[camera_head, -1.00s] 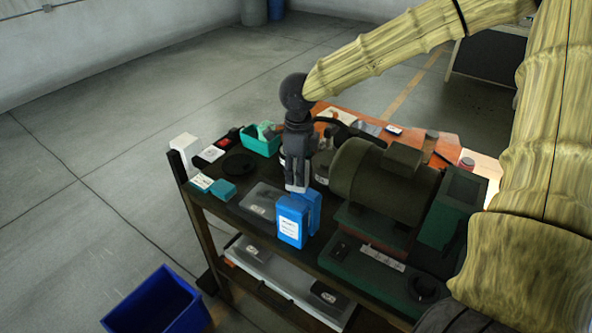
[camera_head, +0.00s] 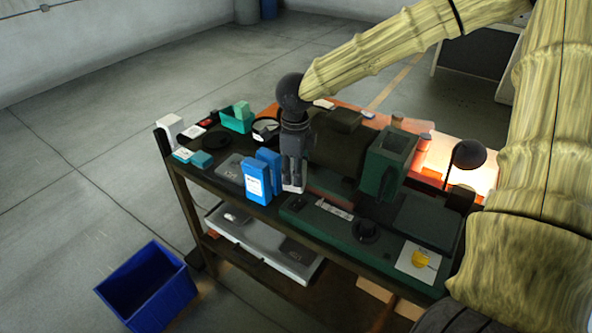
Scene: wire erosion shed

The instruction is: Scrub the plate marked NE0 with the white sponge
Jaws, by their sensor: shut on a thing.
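My gripper (camera_head: 293,184) points down over the cart's near side, just right of two blue boxes. It is shut on a small white thing (camera_head: 292,189), likely the white sponge, mostly hidden by the fingers. I cannot read NE0 on anything here. A grey flat piece with a small pale label (camera_head: 229,168) lies on the cart top, left of the blue boxes. A white square with a yellow thing on it (camera_head: 411,270) lies at the near right. I cannot tell which thing is the marked plate.
The blue boxes (camera_head: 257,186) stand close left of my gripper. A dark green machine (camera_head: 387,163) and its base fill the right. A teal bin (camera_head: 234,122) and small boxes stand at the far left. A blue crate (camera_head: 150,288) is on the open floor.

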